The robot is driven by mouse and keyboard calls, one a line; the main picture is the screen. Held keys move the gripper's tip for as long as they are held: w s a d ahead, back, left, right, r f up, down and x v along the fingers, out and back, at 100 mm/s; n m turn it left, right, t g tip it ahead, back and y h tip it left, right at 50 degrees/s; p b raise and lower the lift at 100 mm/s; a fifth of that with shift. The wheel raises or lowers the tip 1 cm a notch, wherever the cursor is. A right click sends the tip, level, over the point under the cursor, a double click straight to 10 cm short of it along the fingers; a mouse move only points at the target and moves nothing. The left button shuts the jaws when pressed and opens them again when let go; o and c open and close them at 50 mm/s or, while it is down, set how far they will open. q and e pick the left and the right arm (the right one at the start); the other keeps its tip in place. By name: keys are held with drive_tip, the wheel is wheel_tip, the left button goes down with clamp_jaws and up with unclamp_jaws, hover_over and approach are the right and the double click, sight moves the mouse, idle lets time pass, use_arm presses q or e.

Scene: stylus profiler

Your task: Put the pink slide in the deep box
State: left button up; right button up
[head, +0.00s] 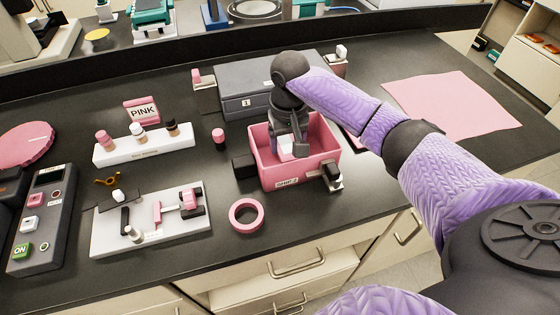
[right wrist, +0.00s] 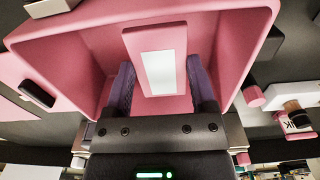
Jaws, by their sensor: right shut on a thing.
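The pink slide (right wrist: 157,62), with a white rectangle on its face, is between the two fingers of my right gripper (right wrist: 162,88). The gripper is shut on it. In the head view my right gripper (head: 291,146) reaches down inside the open pink box (head: 268,160), which has a white label on its front. There only a small pale part of the slide (head: 286,145) shows below the gripper. In the right wrist view the box's pink walls (right wrist: 235,28) surround the slide and fingers. I cannot tell whether the slide touches the box floor. My left gripper is not in view.
A grey box (head: 245,78) marked 1 stands behind the pink box. A pink tape ring (head: 246,215) lies front left. A white instrument plate (head: 150,222), a bottle rack (head: 143,146) and a control box (head: 42,222) stand left. A pink sheet (head: 450,105) lies right.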

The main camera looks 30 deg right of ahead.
sight(288, 147)
wheel_tip(288, 147, down, 5)
drive_tip(key=shift+r+b, duration=0.2)
drive_tip(key=shift+b, duration=0.4)
drive_tip(key=shift+r, duration=0.1)
drive_tip(key=o, duration=1.3)
drive_tip(key=shift+c, duration=0.2)
wheel_tip(288, 147, up, 11)
drive_tip(key=p, duration=0.4)
drive_tip(key=shift+r, duration=0.45)
